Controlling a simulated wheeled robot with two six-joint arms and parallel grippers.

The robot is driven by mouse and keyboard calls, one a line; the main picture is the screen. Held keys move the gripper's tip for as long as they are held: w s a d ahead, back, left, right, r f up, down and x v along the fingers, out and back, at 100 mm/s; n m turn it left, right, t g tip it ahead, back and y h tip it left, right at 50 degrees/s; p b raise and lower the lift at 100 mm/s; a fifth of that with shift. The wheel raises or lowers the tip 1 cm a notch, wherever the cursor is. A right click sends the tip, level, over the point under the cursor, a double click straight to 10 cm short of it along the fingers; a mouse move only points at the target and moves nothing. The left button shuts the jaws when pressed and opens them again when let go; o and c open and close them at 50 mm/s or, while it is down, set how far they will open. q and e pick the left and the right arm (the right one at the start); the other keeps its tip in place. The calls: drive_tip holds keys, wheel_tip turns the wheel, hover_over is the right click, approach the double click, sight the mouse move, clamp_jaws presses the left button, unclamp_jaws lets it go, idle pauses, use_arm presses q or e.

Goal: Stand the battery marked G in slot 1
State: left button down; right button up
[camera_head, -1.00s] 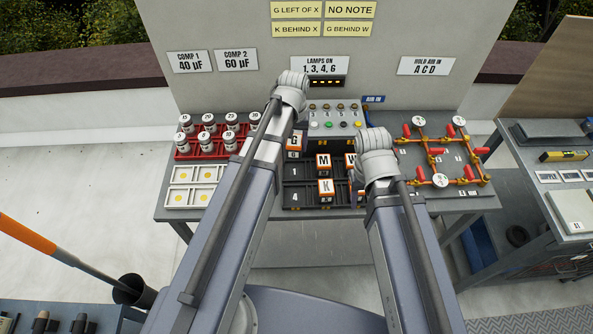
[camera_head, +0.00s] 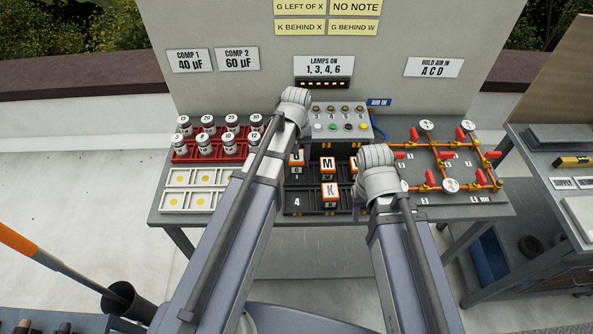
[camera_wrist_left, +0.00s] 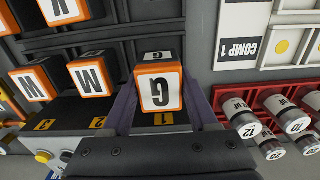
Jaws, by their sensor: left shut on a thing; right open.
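My left gripper (camera_wrist_left: 160,102) is shut on the battery marked G (camera_wrist_left: 158,88), an orange-and-black block with a white face. G is upright between the two fingers, over the slot labelled 1 (camera_wrist_left: 165,119) and beside the battery marked M (camera_wrist_left: 91,77). Whether its base touches the slot floor is hidden.
The battery marked K (camera_head: 330,192) stands in the front row. One marked W (camera_wrist_left: 35,82) stands beyond M. A control box (camera_head: 340,122) is behind the rack, a red capacitor rack (camera_head: 190,156) to the left, and red-and-yellow valve piping (camera_head: 446,160) to the right.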

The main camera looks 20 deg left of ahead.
sight(296, 166)
use_arm(q)
drive_tip(key=shift+f, duration=0.1)
wheel_tip(296, 166, down, 3)
drive_tip(key=b, duration=0.3)
drive_tip(key=shift+f+b, duration=0.2)
drive_tip(key=shift+b, duration=0.15)
drive_tip(key=shift+f, duration=0.2)
drive_tip(key=shift+c, duration=0.9)
unclamp_jaws()
drive_tip(key=shift+r, duration=0.1)
wheel_tip(296, 166, up, 12)
drive_tip(key=p, duration=1.2)
drive_tip(key=shift+r, duration=0.15)
drive_tip(key=s+d+m+y, duration=0.1)
drive_tip(key=s+d+m, duration=0.6)
drive_tip(key=s+d, duration=0.3)
drive_tip(key=s, duration=0.4)
drive_tip(key=shift+s+d, duration=0.15)
drive_tip(key=shift+d, duration=0.1)
